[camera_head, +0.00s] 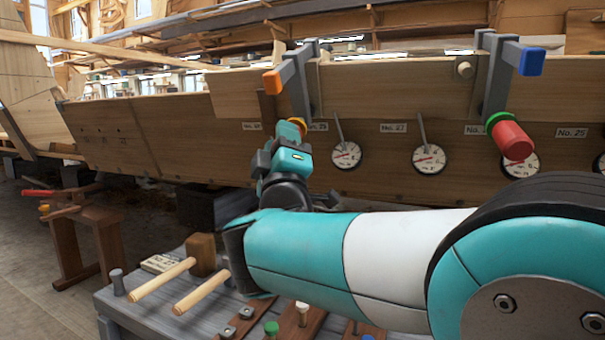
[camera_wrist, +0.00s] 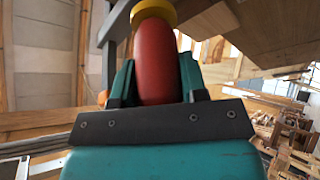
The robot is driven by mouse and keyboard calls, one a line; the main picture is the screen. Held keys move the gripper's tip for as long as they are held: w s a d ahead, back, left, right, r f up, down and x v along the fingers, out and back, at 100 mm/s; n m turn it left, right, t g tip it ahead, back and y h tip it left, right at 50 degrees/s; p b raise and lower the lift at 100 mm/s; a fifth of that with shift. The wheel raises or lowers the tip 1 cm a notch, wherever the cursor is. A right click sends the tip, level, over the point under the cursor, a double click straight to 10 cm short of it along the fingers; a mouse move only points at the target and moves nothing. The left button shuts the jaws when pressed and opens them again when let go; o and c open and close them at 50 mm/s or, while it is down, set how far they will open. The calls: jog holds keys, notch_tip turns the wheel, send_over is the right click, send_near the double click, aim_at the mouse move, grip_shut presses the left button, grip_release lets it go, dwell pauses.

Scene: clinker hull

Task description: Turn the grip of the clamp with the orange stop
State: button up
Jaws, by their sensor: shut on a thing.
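The clamp (camera_head: 297,88) with the orange stop (camera_head: 272,82) hangs over the top edge of the hull planking, left of centre in the head view. A yellow collar (camera_head: 298,122) shows at its lower end. My gripper (camera_head: 290,142) is just below that collar and hides the grip in the head view. In the wrist view the red grip (camera_wrist: 154,65) stands between my two fingers, with the yellow collar (camera_wrist: 153,11) beyond it. My gripper is shut on the red grip.
A second clamp (camera_head: 494,78) with a blue stop (camera_head: 532,62), green collar and red grip (camera_head: 512,141) hangs to the right. Several dials (camera_head: 346,155) line the planking. Below my arm, a bench (camera_head: 125,299) holds mallets (camera_head: 201,254) and other tools. A wooden stand (camera_head: 90,240) is at left.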

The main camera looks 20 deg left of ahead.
jog(key=shift+f+m+t+h+b, duration=0.1)
jog(key=shift+m+t+h+b, duration=0.25)
jog(key=shift+m+b, duration=0.65)
jog(key=shift+f+m+t+h+b, duration=0.1)
jog(key=shift+m+t+h+b, duration=0.25)
jog(key=shift+m+b, duration=0.65)
jog(key=shift+r+t, duration=0.1)
jog(key=shift+t, duration=0.2)
jog(key=shift+r+m+h+b, duration=0.1)
jog(key=shift+m+h+b, duration=0.2)
jog(key=shift+m, duration=0.2)
jog(key=o, duration=0.9)
jog(key=shift+s+d, duration=0.1)
jog(key=b+v, duration=1.4)
jog(key=v, duration=0.3)
jog(key=shift+f, duration=0.25)
